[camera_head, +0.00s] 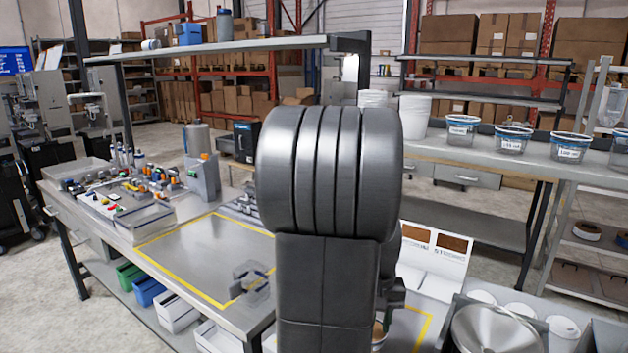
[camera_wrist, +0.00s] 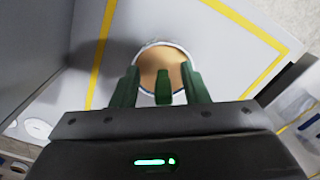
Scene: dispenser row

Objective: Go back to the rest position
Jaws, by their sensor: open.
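My gripper (camera_wrist: 160,78) shows in the wrist view with its green fingers apart. A round cup (camera_wrist: 162,64) with a pale rim and tan-brown contents is just beyond the fingertips. The fingers flank the near part of its rim in the picture. I cannot tell whether they touch it or how far above it they are. In the head view my dark arm hides most of the gripper, and a small part of the cup (camera_head: 379,334) shows beside the arm's lower right edge.
A metal funnel (camera_head: 494,332) stands at the front right. A sign board (camera_head: 432,255) stands behind the cup. Labelled tubs (camera_head: 513,138) line the back bench. An overhead shelf (camera_head: 215,48) spans the left bench.

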